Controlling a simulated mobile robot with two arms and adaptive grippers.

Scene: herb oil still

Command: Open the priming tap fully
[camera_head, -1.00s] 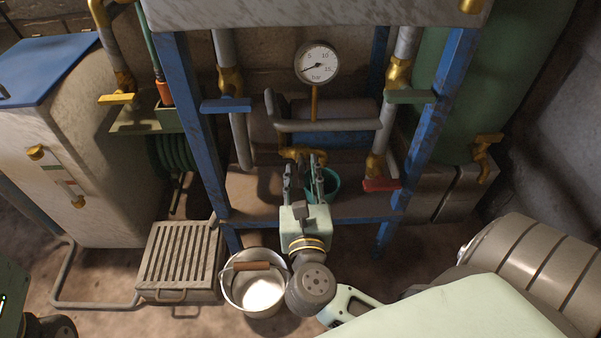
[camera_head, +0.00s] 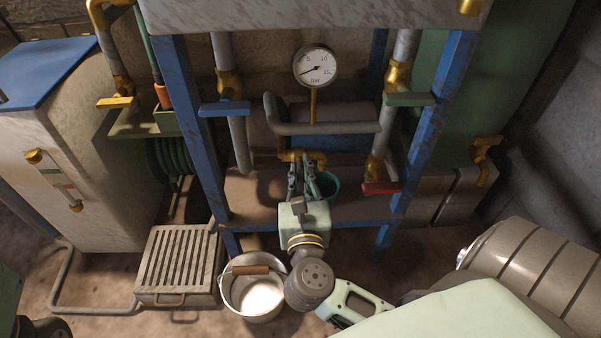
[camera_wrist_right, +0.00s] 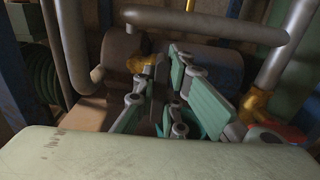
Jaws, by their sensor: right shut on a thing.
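A small brass tap (camera_head: 318,157), which looks like the priming tap, sits on the pipework below the pressure gauge. A teal cup (camera_head: 327,184) stands just below it. My right gripper (camera_head: 302,164) reaches up from the front and is shut at this tap, with its fingers hiding the handle. In the right wrist view, the two fingers (camera_wrist_right: 168,66) come close together beside the brass body (camera_wrist_right: 140,65). How far the tap is turned cannot be seen. My left gripper is not in view.
A pressure gauge (camera_head: 315,66) hangs above. Blue (camera_head: 225,108), green (camera_head: 408,99) and red (camera_head: 381,188) valve levers flank the pipes. Blue frame posts (camera_head: 190,125) stand either side. A metal bucket (camera_head: 254,289) and a slatted box (camera_head: 179,262) are on the floor.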

